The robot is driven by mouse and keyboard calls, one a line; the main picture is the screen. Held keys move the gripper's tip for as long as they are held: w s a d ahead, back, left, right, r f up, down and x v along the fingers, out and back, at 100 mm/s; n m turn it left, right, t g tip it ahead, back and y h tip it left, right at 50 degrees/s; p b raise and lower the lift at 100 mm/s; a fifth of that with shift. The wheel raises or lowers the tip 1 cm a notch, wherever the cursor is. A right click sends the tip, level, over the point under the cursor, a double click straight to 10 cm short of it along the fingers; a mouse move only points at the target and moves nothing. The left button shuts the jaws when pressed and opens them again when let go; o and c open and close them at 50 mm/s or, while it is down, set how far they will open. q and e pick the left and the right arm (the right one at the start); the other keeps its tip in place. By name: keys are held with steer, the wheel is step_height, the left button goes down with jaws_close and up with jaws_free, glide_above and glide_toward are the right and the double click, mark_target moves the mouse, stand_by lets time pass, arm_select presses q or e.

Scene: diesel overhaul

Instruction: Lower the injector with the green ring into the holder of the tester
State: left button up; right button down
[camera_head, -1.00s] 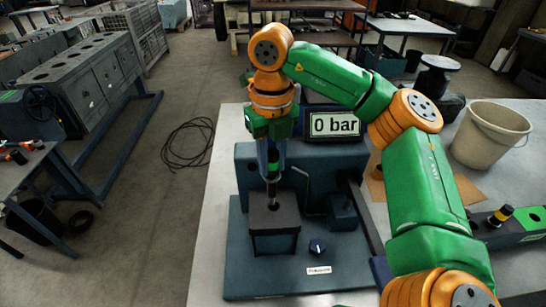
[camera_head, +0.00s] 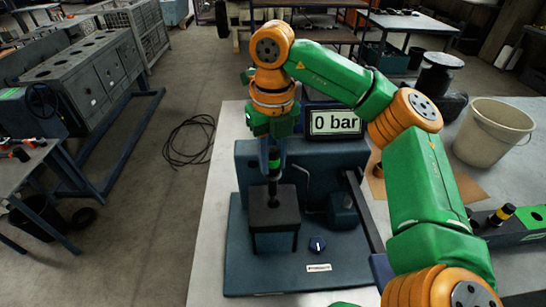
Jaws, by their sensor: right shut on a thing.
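My right gripper (camera_head: 274,152) is shut on the injector with the green ring (camera_head: 274,163), which hangs upright below it. The injector is dark, with a green band near its top. Its thin lower end meets the top of the dark block-shaped holder (camera_head: 262,217) of the tester (camera_head: 245,262). I cannot tell how deep the tip is in the holder's opening. The tester's display (camera_head: 335,122) reads 0 bar. My left gripper is not in view.
A dark injector with a yellow ring (camera_head: 502,214) stands at the rack (camera_head: 528,222) on the right. A beige bucket (camera_head: 491,132) stands at the back right. The tester has a blue knob (camera_head: 317,244) and a thin pipe beside the holder. The bench is bare left of the tester.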

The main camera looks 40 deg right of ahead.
mark_target(273, 201)
steer(key=shift+f+b, duration=1.4)
steer(key=shift+f, duration=0.4)
steer(key=shift+f+b, duration=1.4)
steer(key=shift+f, duration=0.35)
steer(key=shift+f+b, duration=1.15)
steer(key=shift+f, duration=0.15)
